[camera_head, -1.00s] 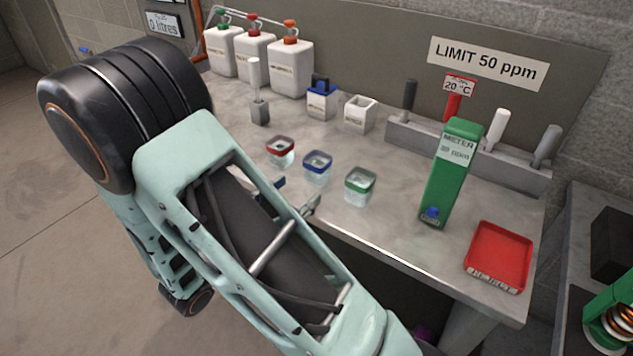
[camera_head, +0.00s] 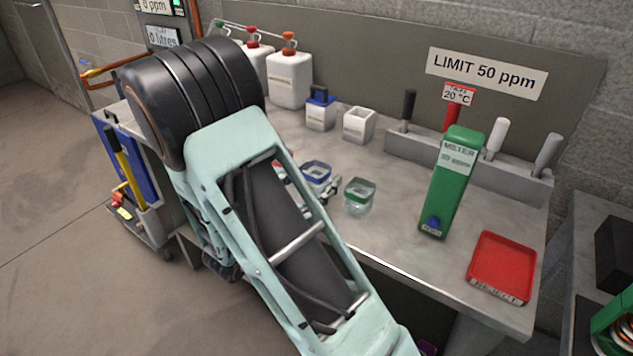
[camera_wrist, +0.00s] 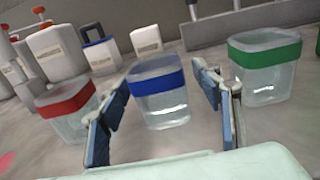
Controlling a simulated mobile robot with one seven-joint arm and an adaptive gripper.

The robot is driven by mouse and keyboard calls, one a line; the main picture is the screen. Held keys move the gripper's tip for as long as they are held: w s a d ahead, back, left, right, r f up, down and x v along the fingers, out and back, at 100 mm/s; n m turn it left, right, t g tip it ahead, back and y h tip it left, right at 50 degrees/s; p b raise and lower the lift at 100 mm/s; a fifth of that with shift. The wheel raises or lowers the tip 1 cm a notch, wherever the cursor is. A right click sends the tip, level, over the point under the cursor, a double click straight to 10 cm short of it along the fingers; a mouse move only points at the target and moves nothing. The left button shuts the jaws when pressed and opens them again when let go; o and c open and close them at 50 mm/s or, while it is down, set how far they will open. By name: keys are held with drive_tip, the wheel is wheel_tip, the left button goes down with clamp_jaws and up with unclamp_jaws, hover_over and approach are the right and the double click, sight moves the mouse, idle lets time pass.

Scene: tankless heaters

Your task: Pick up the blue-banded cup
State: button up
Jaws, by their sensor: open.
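The blue-banded cup (camera_wrist: 158,92) is clear, with a blue band around its rim, and stands upright on the bench. In the wrist view it lies ahead, between the two open fingers of my gripper (camera_wrist: 162,118). I cannot tell whether either finger touches it. In the head view the cup (camera_head: 316,172) shows just right of my arm, which hides most of my gripper (camera_head: 322,190).
The green-banded cup (camera_wrist: 265,68) stands close to the right finger, the red-banded cup (camera_wrist: 67,108) close to the left one. White containers (camera_head: 290,78) stand behind. A green meter (camera_head: 452,182) and a red tray (camera_head: 502,266) are to the right.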

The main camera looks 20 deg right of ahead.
drive_tip(key=shift+c, duration=0.4)
drive_tip(key=c, duration=1.2)
